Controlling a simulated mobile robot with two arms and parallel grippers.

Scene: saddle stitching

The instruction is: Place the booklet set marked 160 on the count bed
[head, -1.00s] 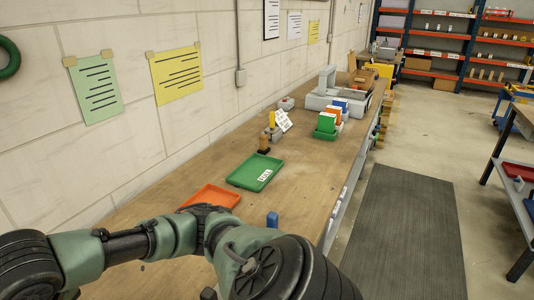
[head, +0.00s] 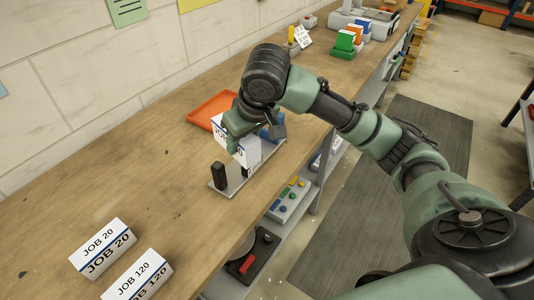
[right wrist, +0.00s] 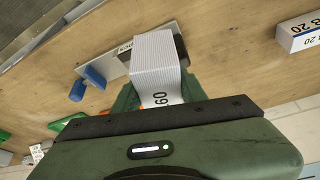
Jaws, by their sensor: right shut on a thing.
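My right gripper (head: 240,122) is shut on a white booklet set (head: 246,152), with its jaws on the upper part. The set's label begins "JOB"; most of its number is covered. In the right wrist view the set (right wrist: 158,48) shows its page edges, and "60" is readable beside the gripper (right wrist: 155,90). The count bed (head: 220,187) is a grey metal plate with a black post at its near end and blue posts at the other side. The set is over the bed; I cannot tell if it touches. My left gripper is out of view.
Booklet sets marked JOB 20 (head: 102,248) and JOB 120 (head: 138,277) stand at the near left of the bench. An orange tray (head: 205,108) lies just behind the gripper. A shelf with coloured buttons (head: 289,198) is under the bench edge. The bench left of the bed is clear.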

